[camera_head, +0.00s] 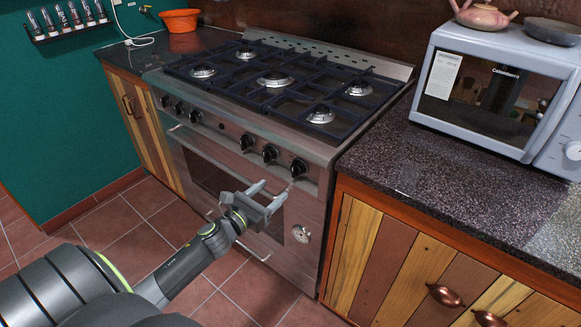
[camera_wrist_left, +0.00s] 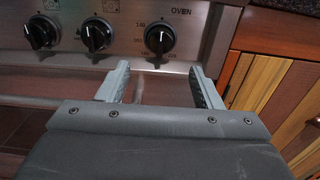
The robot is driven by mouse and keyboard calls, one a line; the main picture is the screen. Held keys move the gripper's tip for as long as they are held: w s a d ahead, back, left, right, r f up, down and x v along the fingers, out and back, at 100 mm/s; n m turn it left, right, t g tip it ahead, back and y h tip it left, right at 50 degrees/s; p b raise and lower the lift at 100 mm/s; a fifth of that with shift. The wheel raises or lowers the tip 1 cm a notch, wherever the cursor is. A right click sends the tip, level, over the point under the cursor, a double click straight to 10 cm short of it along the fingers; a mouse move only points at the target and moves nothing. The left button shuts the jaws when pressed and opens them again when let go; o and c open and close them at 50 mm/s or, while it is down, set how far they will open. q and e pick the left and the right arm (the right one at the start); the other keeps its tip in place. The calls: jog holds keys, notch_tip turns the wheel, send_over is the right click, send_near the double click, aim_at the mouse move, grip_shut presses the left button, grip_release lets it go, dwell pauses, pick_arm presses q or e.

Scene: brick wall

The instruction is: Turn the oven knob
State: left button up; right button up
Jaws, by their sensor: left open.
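The oven knob (camera_head: 298,168) is the rightmost black knob on the steel front of the stove (camera_head: 225,133). In the left wrist view the oven knob (camera_wrist_left: 160,39) sits by the printed word OVEN, with its white pointer mark near the top. My left gripper (camera_head: 274,188) is open and empty, just below and in front of the knob. In the wrist view the two fingers (camera_wrist_left: 160,68) point at the panel, with the knob above and between their tips. The fingers appear apart from the knob. My right gripper is not in view.
Two more knobs (camera_wrist_left: 96,36) (camera_wrist_left: 41,33) are left of the oven knob. The oven door handle (camera_head: 205,152) runs below the panel. A counter (camera_head: 440,165) with a microwave (camera_head: 490,88) and wooden cabinets (camera_head: 400,260) stand at right. Open tiled floor (camera_head: 150,235) lies in front.

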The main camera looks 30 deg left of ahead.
aim_at(293, 173)
pick_arm(q)
jog(key=w, duration=0.3)
jog(key=w+p, duration=0.1)
jog(key=w, duration=0.2)
jog(key=w+p, duration=0.1)
jog(key=w, duration=0.2)
jog(key=shift+w+d, duration=0.15)
jog(key=shift+d, duration=0.2)
jog(key=c, duration=1)
jog(key=shift+o, duration=0.2)
